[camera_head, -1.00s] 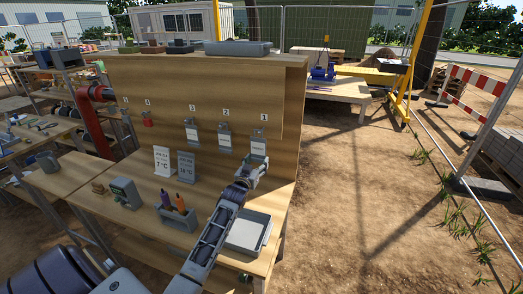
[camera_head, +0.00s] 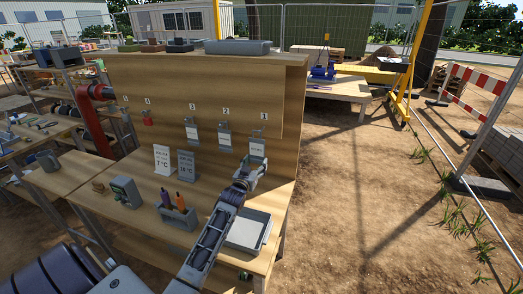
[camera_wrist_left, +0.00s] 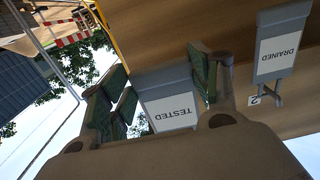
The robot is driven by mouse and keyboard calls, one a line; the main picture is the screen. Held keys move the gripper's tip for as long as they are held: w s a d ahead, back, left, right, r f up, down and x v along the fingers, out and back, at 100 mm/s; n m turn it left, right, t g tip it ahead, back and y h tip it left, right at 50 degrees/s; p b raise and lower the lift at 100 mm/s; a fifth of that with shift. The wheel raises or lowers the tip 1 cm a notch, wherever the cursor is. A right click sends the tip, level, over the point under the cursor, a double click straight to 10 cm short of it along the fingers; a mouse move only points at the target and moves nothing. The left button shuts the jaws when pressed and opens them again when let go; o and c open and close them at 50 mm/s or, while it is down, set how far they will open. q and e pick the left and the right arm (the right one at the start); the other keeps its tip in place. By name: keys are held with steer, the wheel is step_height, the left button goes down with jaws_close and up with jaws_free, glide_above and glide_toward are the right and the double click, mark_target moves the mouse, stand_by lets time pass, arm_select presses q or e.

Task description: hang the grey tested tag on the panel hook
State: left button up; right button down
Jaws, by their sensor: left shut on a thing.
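The grey tested tag (camera_head: 257,149) has a white label reading TESTED, seen upside down in the left wrist view (camera_wrist_left: 170,112). My left gripper (camera_head: 250,172) is shut on its lower part and holds it upright at the wooden panel (camera_head: 200,90), below the number 1 marker (camera_head: 264,117). In the left wrist view the fingers (camera_wrist_left: 165,88) stand on either side of the tag. The hook behind it is hidden, so I cannot tell whether the tag is on it. My right gripper is not in view.
A grey drained tag (camera_head: 225,139) hangs under number 2, beside another tag (camera_head: 192,133) under number 3. A red tag (camera_head: 148,119) hangs farther left. A shallow tray (camera_head: 249,232), bottle holder (camera_head: 178,217) and two upright signs (camera_head: 162,160) stand on the bench below.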

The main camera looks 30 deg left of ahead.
arm_select(q)
jaws_close()
steer(key=s+d+f+m+h+b, duration=0.1)
steer(key=s+d+f+h+b, duration=0.1)
steer(key=s+d+f, duration=0.5)
steer(key=s+d+f+m+h+b, duration=0.1)
steer(key=s+d+f, duration=0.6)
steer(key=d, duration=0.8)
steer(key=s+h+b, duration=0.1)
steer(key=s, duration=0.2)
steer(key=shift+s+d+f+m+t, duration=0.25)
steer(key=shift+d+m+t, duration=0.05)
steer(key=shift+d+m, duration=0.1)
steer(key=shift+a, duration=0.15)
